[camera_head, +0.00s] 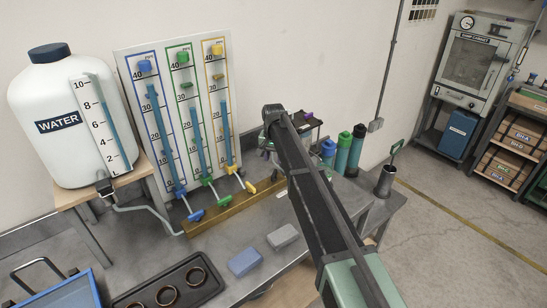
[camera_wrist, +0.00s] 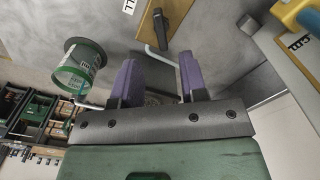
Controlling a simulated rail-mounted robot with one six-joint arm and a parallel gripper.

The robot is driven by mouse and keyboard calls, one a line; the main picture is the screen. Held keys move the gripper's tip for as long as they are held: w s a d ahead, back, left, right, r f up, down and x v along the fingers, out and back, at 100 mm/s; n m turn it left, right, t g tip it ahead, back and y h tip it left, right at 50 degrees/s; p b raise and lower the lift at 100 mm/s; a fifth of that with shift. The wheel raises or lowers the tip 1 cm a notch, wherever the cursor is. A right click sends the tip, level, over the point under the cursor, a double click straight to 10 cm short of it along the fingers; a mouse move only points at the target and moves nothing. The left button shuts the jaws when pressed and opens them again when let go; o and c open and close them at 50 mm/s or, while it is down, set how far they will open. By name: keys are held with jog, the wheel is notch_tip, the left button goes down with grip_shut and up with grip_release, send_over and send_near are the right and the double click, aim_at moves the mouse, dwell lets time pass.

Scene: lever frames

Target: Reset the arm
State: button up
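In the wrist view my gripper (camera_wrist: 158,72) shows as two purple fingers on a dark crossbar. The fingers stand apart with a clear gap and nothing visibly held between them. A bent light metal rod (camera_wrist: 160,56) shows behind that gap, and whether it touches a finger I cannot tell. In the head view my dark arm reaches away over the bench, and it hides most of my gripper. A small purple part (camera_head: 308,115) shows beyond the arm's far end.
A gauge panel (camera_head: 185,110) with blue, green and yellow levers stands left of my arm, beside a water tank (camera_head: 65,110). Capped bottles (camera_head: 343,152) and a metal cup (camera_head: 385,181) stand close on its right. A blue block (camera_head: 245,262) and grey block (camera_head: 283,237) lie on the bench.

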notch_tip(320, 180, up, 3)
jog(key=shift+f+p, duration=0.1)
jog(key=shift+p, duration=0.45)
jog(key=s+d, duration=0.8)
jog(key=s, duration=0.4)
jog(key=s+d+f+n+b, duration=0.1)
jog(key=s+d, duration=0.7)
jog(key=s, duration=0.4)
jog(key=s+d+f+n+b, duration=0.1)
jog(key=s+d, duration=0.7)
jog(key=s, duration=0.4)
jog(key=shift+s, duration=0.2)
